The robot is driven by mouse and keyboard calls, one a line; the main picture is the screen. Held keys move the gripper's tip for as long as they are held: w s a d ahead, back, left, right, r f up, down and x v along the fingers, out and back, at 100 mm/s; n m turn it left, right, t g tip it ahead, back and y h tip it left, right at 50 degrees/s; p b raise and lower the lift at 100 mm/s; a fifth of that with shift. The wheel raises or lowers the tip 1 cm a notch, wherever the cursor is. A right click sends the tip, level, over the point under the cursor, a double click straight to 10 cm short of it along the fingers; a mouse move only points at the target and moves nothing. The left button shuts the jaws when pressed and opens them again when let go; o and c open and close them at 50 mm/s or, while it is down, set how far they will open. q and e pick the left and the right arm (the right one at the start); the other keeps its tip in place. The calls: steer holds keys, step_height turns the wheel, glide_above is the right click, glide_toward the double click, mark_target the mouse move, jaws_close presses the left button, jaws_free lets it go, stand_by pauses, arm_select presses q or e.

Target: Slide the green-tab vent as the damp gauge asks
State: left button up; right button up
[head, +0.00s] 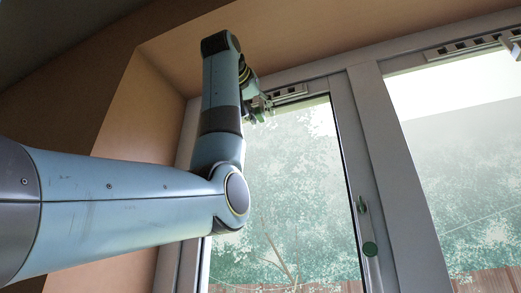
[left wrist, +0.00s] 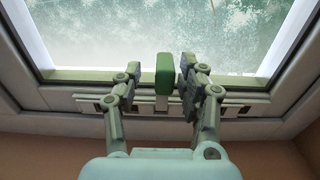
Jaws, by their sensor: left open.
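In the left wrist view, a green tab (left wrist: 163,74) stands up from the pale slotted vent strip (left wrist: 238,104) on the window frame. My left gripper (left wrist: 161,70) is open, with one finger on each side of the tab. A gap shows on both sides; the right finger looks nearer. In the head view, the left gripper (head: 260,107) is up at the vent (head: 288,95) along the top of the left window. The tab cannot be made out there behind my gripper. I see no damp gauge in either view. My right gripper is not in view.
A second vent strip (head: 470,46) runs above the right window, with a pale part at the picture's edge. The plaster reveal (head: 140,110) borders the window at left and above.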

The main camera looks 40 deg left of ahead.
arm_select(q)
steer(key=v, duration=0.7)
steer(key=shift+s+d, duration=0.15)
steer(key=shift+s, duration=0.05)
stand_by(0.3)
